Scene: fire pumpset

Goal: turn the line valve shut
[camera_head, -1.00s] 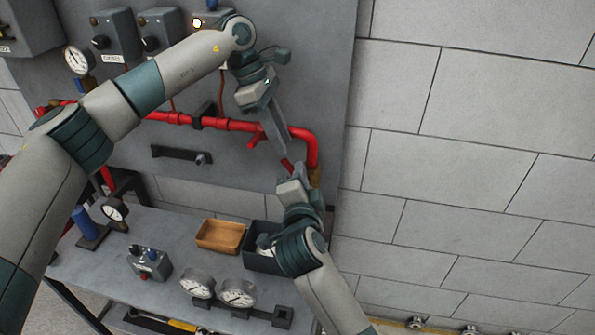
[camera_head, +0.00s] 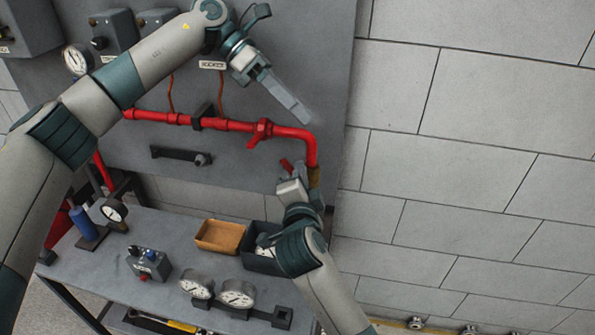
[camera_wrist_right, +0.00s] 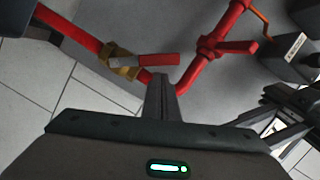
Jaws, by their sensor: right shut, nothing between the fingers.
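A valve with a brass body (camera_wrist_right: 122,62) and a red lever (camera_wrist_right: 158,60) sits on the red pipe in the right wrist view. In the head view its lever (camera_head: 287,165) shows beside the pipe's downward end. My right gripper (camera_wrist_right: 162,80) is shut and empty, its tips close to the lever; I cannot tell if they touch. Its body hides part of this valve in the head view. A second red valve lever (camera_head: 259,134) is on the horizontal pipe. My left gripper (camera_head: 303,116) points down right, above the pipe bend; I cannot tell if its jaws are apart.
The red pipe (camera_head: 230,125) runs along a grey panel (camera_head: 330,60). Below, a bench (camera_head: 190,235) carries a wooden tray (camera_head: 219,236), a dark bin (camera_head: 262,262), gauges (camera_head: 236,293) and a control box (camera_head: 149,264). The wall area at right is clear.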

